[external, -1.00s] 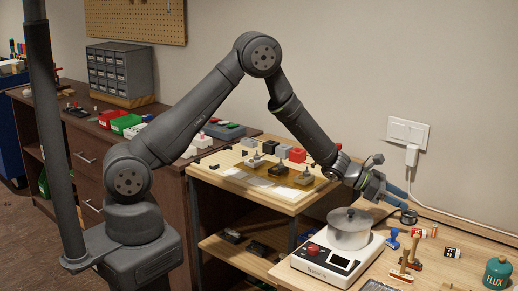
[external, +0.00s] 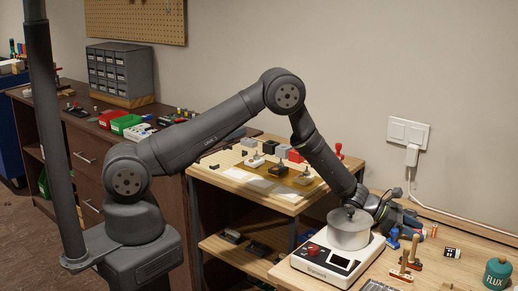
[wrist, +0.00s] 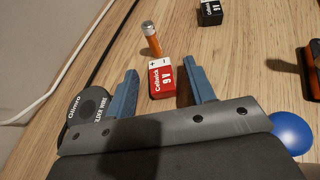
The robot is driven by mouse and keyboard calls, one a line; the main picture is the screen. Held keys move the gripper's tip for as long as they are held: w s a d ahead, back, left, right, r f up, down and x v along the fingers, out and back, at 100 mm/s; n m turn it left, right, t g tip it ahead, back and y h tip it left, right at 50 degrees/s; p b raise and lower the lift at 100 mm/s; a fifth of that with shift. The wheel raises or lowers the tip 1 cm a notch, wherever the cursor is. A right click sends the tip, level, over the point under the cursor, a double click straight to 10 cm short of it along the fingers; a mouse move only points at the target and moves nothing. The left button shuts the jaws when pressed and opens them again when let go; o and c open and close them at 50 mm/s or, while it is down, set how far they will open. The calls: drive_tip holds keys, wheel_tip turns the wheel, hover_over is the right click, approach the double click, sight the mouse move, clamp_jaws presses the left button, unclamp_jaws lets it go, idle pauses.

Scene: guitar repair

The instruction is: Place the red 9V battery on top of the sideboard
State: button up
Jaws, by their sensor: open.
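The red 9V battery (wrist: 162,80) lies on the light wooden bench. In the wrist view it sits between the two blue fingers of my gripper (wrist: 162,76), with visible space on both sides. In the external view my gripper (external: 414,229) is low over the bench, right of the white scale, and mostly hides the battery. The fingers are apart and hold nothing. The sideboard (external: 88,152) is the dark brown cabinet with drawers along the wall at the left, with several items on its top.
An orange cylindrical battery (wrist: 151,38) stands just beyond the red one.

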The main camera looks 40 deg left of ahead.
drive_tip(key=shift+d, duration=0.1)
clamp_jaws()
idle(0.3)
